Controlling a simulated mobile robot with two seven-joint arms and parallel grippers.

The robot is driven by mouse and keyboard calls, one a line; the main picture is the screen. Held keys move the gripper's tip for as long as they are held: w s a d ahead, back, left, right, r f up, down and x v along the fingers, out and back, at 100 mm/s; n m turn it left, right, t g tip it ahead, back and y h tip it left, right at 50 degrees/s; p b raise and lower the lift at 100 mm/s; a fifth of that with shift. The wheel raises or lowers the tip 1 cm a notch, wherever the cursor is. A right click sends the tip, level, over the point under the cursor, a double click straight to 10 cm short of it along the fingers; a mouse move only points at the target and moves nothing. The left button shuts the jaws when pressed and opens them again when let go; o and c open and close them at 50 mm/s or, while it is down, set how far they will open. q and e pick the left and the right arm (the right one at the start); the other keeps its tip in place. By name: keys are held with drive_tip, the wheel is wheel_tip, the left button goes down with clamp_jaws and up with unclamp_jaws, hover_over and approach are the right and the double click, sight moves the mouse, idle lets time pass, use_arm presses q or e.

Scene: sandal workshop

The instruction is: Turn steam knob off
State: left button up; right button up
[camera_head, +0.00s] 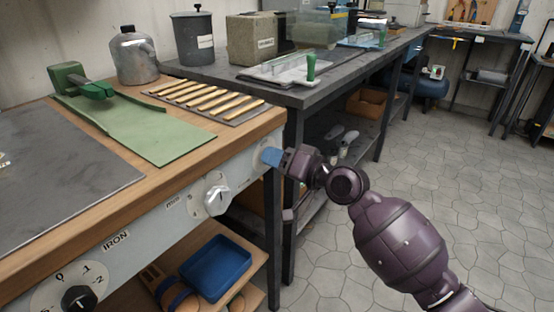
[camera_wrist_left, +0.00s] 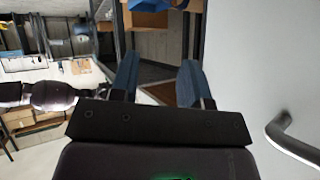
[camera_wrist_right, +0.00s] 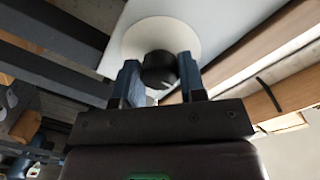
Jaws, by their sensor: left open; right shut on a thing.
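My right gripper (camera_head: 271,157) reaches the right end of the workbench's front panel, its blue fingertips at the panel. In the right wrist view it (camera_wrist_right: 157,80) is shut on a black knob (camera_wrist_right: 159,70) in front of a round pale dial plate (camera_wrist_right: 160,33). The knob is hidden in the head view, and I cannot read its label or setting. My left gripper (camera_wrist_left: 158,80) is open and empty in the left wrist view, apart from anything; it does not show in the head view.
The panel also bears a silver knob (camera_head: 217,200) and a black numbered knob (camera_head: 78,298) near the IRON label (camera_head: 115,240). A blue tray (camera_head: 215,268) sits on the shelf below. A dark side table (camera_head: 290,95) stands behind. The tiled floor at right is clear.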

drive_tip(key=o, duration=0.9)
drive_tip(key=p+v, duration=0.1)
drive_tip(key=v, duration=0.9)
drive_tip(key=shift+s+d+p, duration=0.2)
drive_tip(key=shift+d+p, duration=0.1)
drive_tip(key=shift+d, duration=0.05)
